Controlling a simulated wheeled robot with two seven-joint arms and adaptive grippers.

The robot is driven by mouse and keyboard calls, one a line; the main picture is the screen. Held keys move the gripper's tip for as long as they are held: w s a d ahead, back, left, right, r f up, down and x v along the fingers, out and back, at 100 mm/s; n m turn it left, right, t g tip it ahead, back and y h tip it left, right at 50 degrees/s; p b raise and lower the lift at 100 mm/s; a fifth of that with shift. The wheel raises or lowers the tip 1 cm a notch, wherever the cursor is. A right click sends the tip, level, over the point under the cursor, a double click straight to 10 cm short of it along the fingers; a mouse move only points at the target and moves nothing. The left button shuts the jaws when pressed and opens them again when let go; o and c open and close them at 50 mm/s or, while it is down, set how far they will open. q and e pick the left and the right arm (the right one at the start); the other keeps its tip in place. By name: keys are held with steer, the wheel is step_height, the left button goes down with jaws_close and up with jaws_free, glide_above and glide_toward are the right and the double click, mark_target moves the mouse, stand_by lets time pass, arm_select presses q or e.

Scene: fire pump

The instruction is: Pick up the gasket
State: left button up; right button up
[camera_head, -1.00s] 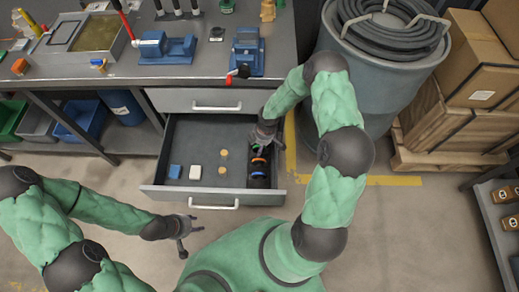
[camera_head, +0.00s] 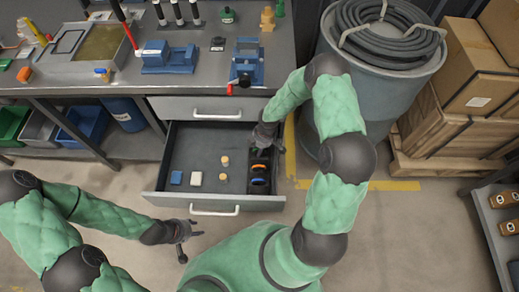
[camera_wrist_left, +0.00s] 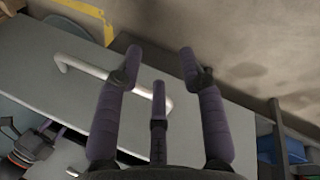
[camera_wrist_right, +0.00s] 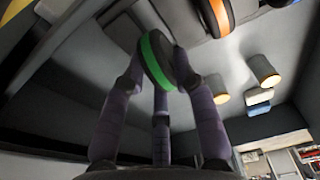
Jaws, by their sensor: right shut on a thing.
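My right gripper (camera_wrist_right: 160,68) is shut on a green-banded black ring gasket (camera_wrist_right: 157,60), at the right rear of the open drawer. In the head view this gripper (camera_head: 268,140) partly hides the gasket. A black ring with an orange band (camera_head: 259,168) and one with a blue band (camera_head: 259,182) stand in the drawer, nearer its front. The orange-banded ring also shows beside the held gasket in the right wrist view (camera_wrist_right: 214,14). My left gripper (camera_head: 183,238) is open and empty outside the drawer's front; the left wrist view shows its spread fingers (camera_wrist_left: 160,72).
The grey drawer (camera_head: 215,138) also holds a blue block (camera_head: 176,178), a white block (camera_head: 196,179) and two tan cylinders (camera_head: 224,161). Above it are a closed drawer (camera_head: 175,107) and the workbench (camera_head: 195,75). A large drum (camera_head: 385,85) with coiled hose stands right of it.

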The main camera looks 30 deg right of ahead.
mark_target(254, 151)
steer(key=s+a+r+p, duration=0.2)
steer(key=s+a+r, duration=0.5)
steer(key=a+r, duration=0.2)
steer(key=shift+s+a+r, duration=0.3)
steer(key=shift+s+a, duration=0.1)
steer(key=shift+a, duration=0.75)
